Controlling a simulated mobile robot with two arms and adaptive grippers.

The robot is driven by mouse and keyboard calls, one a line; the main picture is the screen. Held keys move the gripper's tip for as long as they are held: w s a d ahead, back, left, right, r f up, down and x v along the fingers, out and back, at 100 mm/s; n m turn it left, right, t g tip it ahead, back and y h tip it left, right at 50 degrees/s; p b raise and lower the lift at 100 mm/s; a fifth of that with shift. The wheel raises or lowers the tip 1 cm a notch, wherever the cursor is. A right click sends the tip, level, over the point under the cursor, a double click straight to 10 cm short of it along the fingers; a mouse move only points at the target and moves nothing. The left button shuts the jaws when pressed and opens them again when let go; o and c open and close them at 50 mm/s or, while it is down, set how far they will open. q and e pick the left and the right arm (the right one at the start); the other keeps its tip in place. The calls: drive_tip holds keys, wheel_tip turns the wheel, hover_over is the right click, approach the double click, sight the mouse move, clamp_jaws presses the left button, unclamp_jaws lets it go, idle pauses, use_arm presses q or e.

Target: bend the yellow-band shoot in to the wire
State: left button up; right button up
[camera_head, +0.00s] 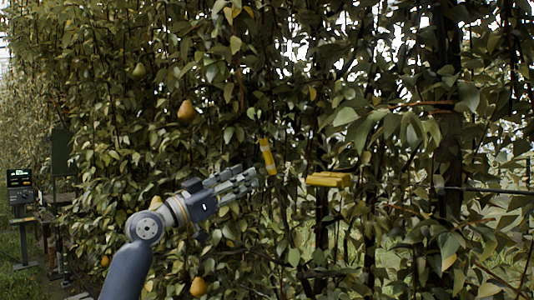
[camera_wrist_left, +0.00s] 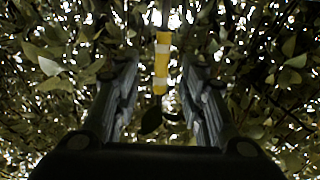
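The yellow band (camera_head: 267,156) on the shoot hangs slightly tilted among the leaves, right at the tip of my left gripper (camera_head: 254,180) in the head view. In the left wrist view the yellow-and-white band (camera_wrist_left: 162,62) stands between and beyond the two fingers of my left gripper (camera_wrist_left: 160,95), which are apart. The band touches neither finger there. The wire (camera_head: 488,190) shows as a thin dark line at the right of the head view; its course behind the leaves is hidden. My right gripper is not in view.
A yellow block-like object (camera_head: 328,180) sits among the leaves right of the band. Pears hang nearby, one at upper left (camera_head: 186,111) and one low (camera_head: 198,287). Dense foliage surrounds the gripper. A dark trunk or post (camera_head: 447,150) stands at right. A small screen (camera_head: 19,178) stands far left.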

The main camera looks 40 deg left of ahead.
sight(264, 155)
use_arm(q)
drive_tip(key=shift+t, duration=0.3)
drive_tip(key=w+r+p, duration=0.4)
drive_tip(key=w, duration=0.1)
drive_tip(key=w+d+r+p, duration=0.1)
drive_tip(key=w+r+p, duration=0.1)
drive_tip(key=shift+w+d+r, duration=0.1)
drive_tip(key=shift+w, duration=0.15)
drive_tip(key=shift+w+d, duration=0.1)
drive_tip(key=shift+w, duration=0.5)
drive_tip(key=shift+r, duration=0.1)
clamp_jaws()
